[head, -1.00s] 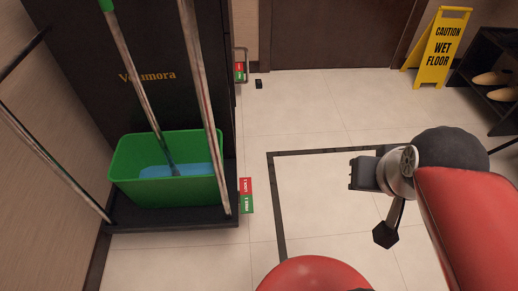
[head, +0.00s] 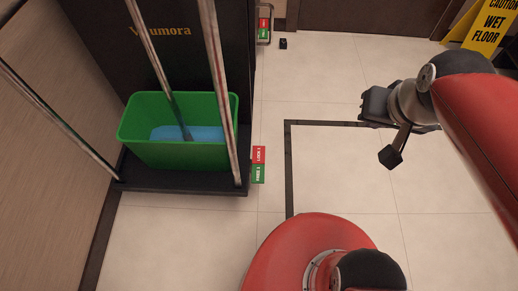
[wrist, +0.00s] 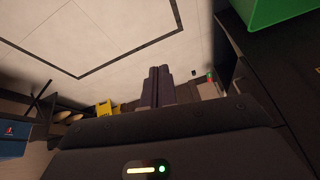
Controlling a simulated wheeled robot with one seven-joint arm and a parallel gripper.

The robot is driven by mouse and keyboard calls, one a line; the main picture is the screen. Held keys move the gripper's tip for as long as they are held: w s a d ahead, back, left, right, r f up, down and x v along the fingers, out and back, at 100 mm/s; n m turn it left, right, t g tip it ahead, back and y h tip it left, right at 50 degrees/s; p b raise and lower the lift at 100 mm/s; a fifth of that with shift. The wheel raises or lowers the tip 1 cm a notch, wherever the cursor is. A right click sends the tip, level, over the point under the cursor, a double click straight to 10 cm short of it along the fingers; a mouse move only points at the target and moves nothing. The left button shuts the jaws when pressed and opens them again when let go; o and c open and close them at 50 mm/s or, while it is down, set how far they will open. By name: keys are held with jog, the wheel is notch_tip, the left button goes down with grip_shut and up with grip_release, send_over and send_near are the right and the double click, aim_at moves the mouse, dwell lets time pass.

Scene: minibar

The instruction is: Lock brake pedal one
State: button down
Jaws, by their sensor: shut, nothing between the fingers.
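Brake pedal one (head: 258,165) is a small plate low at the near right corner of the dark cart (head: 180,187). Its red part reads LOCK 1 and its green part reads FREE 1. I cannot tell its tilt. My gripper (head: 370,105) is to the right of the pedal, well apart from it, above the pale floor. In the wrist view its two fingers (wrist: 158,86) are together with nothing between them. A second red and green pedal (head: 264,28) is at the cart's far right corner; it seems to show tiny in the wrist view (wrist: 211,77).
A green bin (head: 185,152) with blue contents stands on the cart, between metal poles. A small black object (head: 283,44) lies on the floor near the far pedal. A yellow wet floor sign (head: 488,28) stands at back right. The tiled floor right of the cart is mostly clear.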

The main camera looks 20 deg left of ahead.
jog(key=w+a+f+g+b, duration=0.1)
jog(key=w+a+f+b, duration=0.1)
jog(key=w+a+f, duration=0.4)
jog(key=n+g+b, duration=0.2)
jog(key=b, duration=0.2)
send_over(259, 151)
jog(key=s, duration=0.3)
notch_tip(259, 151, down, 27)
jog(key=shift+d+h, duration=0.35)
jog(key=shift+h, duration=0.05)
jog(key=shift+s, duration=0.1)
jog(key=f, duration=0.4)
jog(key=w+f+b, duration=0.1)
jog(key=f, duration=0.4)
jog(key=w+f+b, duration=0.1)
jog(key=f, duration=0.3)
jog(key=shift+w+a+f, duration=0.25)
jog(key=shift+f, duration=0.05)
jog(key=shift+w, duration=0.1)
